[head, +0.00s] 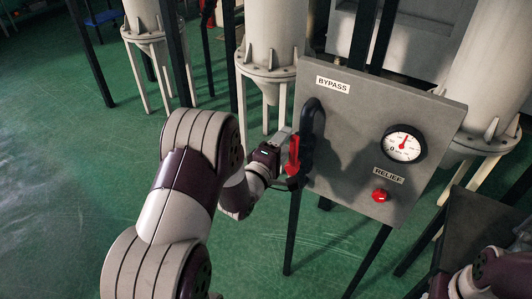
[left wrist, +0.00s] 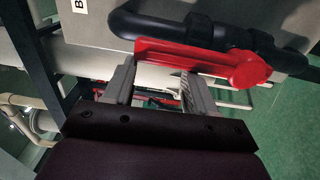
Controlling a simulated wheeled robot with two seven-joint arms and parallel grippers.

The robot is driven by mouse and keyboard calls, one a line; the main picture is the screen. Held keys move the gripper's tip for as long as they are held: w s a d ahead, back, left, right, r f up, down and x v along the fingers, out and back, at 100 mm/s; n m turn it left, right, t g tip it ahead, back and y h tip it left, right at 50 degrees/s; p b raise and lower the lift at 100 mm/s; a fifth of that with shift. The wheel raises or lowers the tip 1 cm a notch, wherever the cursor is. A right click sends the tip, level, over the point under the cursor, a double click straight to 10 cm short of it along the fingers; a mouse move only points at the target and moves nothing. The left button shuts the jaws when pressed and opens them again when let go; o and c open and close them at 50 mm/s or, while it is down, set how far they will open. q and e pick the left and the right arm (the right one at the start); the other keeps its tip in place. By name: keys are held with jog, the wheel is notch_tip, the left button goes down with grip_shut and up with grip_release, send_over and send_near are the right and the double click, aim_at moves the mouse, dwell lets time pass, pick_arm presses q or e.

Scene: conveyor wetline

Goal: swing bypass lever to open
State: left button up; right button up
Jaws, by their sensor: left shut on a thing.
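The grey panel (head: 350,110) carries a label reading BYPASS at its top left. Below the label is a black pipe (head: 312,118) running down the panel's left edge. The red bypass lever (head: 293,158) stands roughly upright, close alongside this pipe. In the left wrist view the lever (left wrist: 190,58) lies nearly parallel to the pipe (left wrist: 180,26), with its round hub at the right end. My left gripper (head: 284,160) is at the lever from the left, shut on it. Its two fingers (left wrist: 160,90) reach the lever's near side; the exact contact is partly hidden.
The panel also holds a round gauge (head: 403,144) and a red RELIEF knob (head: 381,195). Dark legs carry it. Pale tanks (head: 275,35) stand behind and to the right (head: 492,75). Green floor (head: 60,170) is open at the left. Part of my right arm shows at bottom right.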

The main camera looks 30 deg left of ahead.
pick_arm(q)
jog(key=shift+d+f, duration=0.2)
jog(key=shift+f, duration=0.5)
jog(key=s+p, duration=0.1)
jog(key=s, duration=0.5)
jog(key=shift+s+a, duration=0.3)
jog(key=shift+s, duration=0.1)
jog(key=shift+s+r, duration=0.1)
jog(key=shift+r, duration=0.05)
